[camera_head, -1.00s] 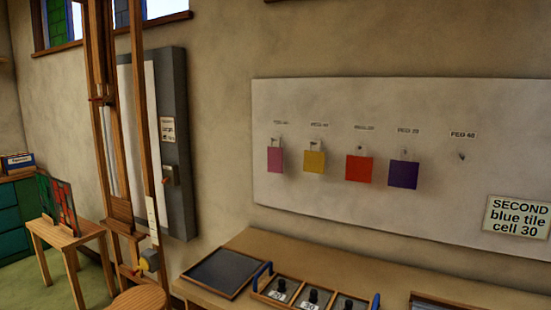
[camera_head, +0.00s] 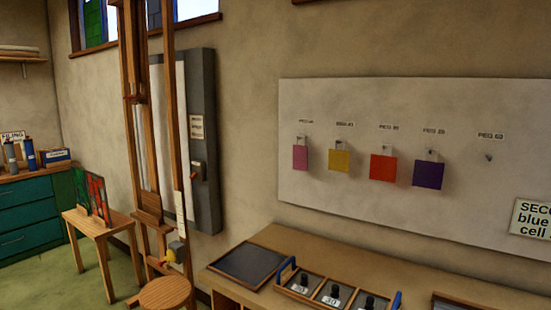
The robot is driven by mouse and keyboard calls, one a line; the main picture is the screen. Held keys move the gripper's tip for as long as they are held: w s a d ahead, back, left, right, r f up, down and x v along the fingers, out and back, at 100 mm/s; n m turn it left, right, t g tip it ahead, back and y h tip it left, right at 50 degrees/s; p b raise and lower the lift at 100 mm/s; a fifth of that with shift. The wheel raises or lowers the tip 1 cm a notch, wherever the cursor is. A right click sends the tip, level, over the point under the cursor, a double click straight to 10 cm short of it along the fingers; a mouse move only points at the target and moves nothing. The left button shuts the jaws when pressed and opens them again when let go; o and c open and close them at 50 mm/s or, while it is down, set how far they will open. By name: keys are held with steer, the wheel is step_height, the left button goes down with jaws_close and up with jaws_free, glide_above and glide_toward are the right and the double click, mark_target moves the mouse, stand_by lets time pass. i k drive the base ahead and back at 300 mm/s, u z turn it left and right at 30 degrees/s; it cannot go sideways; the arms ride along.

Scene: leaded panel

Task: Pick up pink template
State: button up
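The pink template (camera_head: 300,158) is a small pink square hanging from the leftmost peg on a pale wall board (camera_head: 400,105). To its right hang a yellow template (camera_head: 339,161), a red template (camera_head: 383,167) and a purple template (camera_head: 428,174). The peg (camera_head: 488,157) at the right is empty. My gripper is not in view.
Below the board is a wooden bench (camera_head: 290,238) with a dark tray (camera_head: 248,265) and a divided box (camera_head: 333,291) with blue handles. A wooden easel (camera_head: 129,120), a round stool (camera_head: 166,293) and a small table (camera_head: 93,224) stand left. Green floor shows between them.

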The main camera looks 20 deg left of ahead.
mark_target(301, 153)
steer(key=u, duration=2.45)
steer(key=i, duration=2.6)
